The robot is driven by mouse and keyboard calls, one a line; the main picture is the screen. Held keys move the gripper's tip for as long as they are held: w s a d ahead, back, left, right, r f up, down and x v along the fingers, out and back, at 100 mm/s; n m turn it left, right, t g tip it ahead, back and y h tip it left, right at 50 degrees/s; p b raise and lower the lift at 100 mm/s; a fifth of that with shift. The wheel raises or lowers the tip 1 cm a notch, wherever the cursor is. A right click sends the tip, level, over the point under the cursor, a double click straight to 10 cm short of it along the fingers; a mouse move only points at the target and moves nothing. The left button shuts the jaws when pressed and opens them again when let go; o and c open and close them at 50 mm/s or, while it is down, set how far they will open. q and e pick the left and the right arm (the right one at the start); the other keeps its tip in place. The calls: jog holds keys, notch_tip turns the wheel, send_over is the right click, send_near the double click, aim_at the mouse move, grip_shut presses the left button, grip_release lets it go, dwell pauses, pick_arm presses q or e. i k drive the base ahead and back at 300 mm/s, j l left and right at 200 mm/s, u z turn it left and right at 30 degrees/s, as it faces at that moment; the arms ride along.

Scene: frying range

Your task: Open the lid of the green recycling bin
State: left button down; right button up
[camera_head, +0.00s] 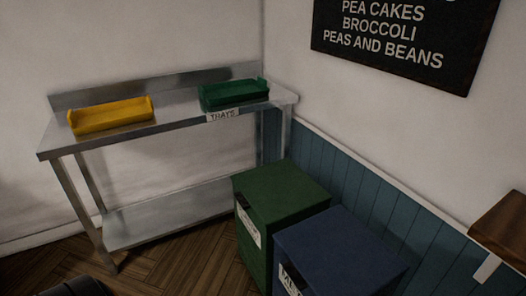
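The green recycling bin (258,240) stands on the floor in the corner, right of centre in the head view. Its flat green lid (282,191) lies level on top and looks shut. A white label (248,227) is on its left-facing side; I cannot read it. The lower right part of the bin is hidden behind a blue bin. Neither of my grippers shows in the view.
A blue bin (340,250) stands close in front of the green one, to its right. A steel table (165,126) at the left holds a yellow tray (112,117) and a green tray (234,97). Wooden floor (180,255) is clear left of the bins. A wooden ledge (505,230) juts in at right.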

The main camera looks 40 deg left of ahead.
aim_at(277, 192)
jog(key=i+j+u, duration=0.15)
jog(key=j+u, duration=0.25)
jog(key=i+j+u, duration=0.15)
jog(key=u, duration=0.25)
jog(key=i+j+u, duration=0.2)
jog(key=u, duration=0.25)
